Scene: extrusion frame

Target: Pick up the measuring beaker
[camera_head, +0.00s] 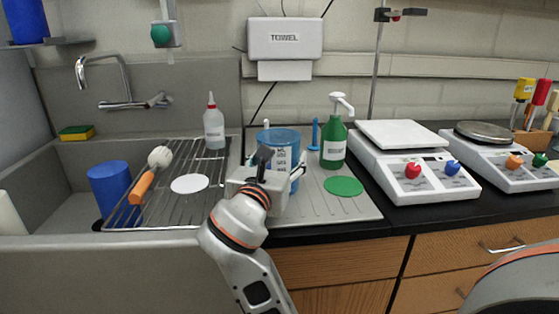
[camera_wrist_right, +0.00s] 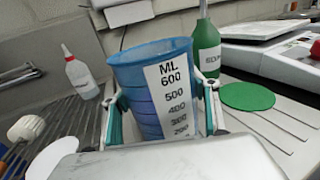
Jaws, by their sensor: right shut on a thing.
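The measuring beaker (camera_head: 281,138) is a blue translucent cup with a white scale label, upright over the ridged drainboard beside the sink. In the right wrist view the beaker (camera_wrist_right: 140,85) fills the middle, its label marked ML with numbers from 600 downward. My right gripper (camera_head: 273,170) is shut on the beaker, one finger on each side of it. The beaker's lower part is hidden by my gripper, so I cannot tell whether its base touches the drainboard. My left gripper is not in view.
A green pump bottle (camera_head: 333,150) and a green disc (camera_head: 343,186) are right of the beaker. A wire rack (camera_head: 205,165) with a white disc (camera_head: 189,184) and a brush (camera_head: 149,176) lies left. A white balance (camera_head: 405,135) stands farther right.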

